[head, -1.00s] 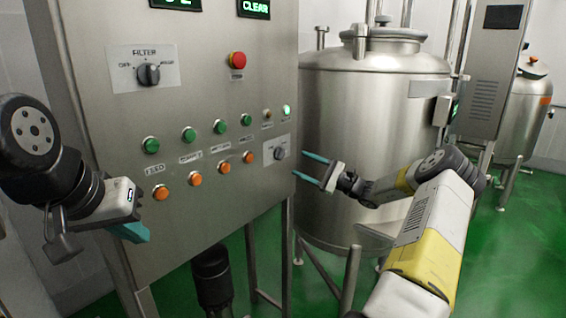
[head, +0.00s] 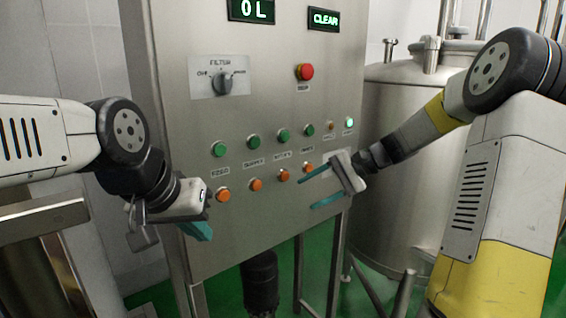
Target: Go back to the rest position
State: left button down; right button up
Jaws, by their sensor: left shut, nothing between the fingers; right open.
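My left gripper (head: 196,231) is at the lower left of the control panel (head: 290,115), with its teal fingers together and nothing held. It is below and left of the lowest orange buttons. My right gripper (head: 318,190) comes in from the right in front of the panel's lower right part. Its two teal fingers are apart and point left, with nothing between them. One finger overlaps the area by the rightmost orange button (head: 308,168). I cannot tell whether it touches the panel.
A steel tank (head: 400,95) stands behind my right arm. Green floor (head: 150,299) shows below.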

jog(key=s+d+r+n+t+h, duration=0.1)
jog(key=s+n+h, duration=0.1)
jog(key=s, duration=0.6)
jog(key=s+d+r+n+t+h, duration=0.2)
jog(key=s+h, duration=0.2)
jog(key=s, duration=0.4)
jog(key=s+d+r+n+t+h, duration=0.1)
jog(key=s+d+r+n+h, duration=0.1)
jog(key=s, duration=0.7)
jog(key=shift+d+n+h, duration=0.25)
jog(key=shift+n+h, duration=0.15)
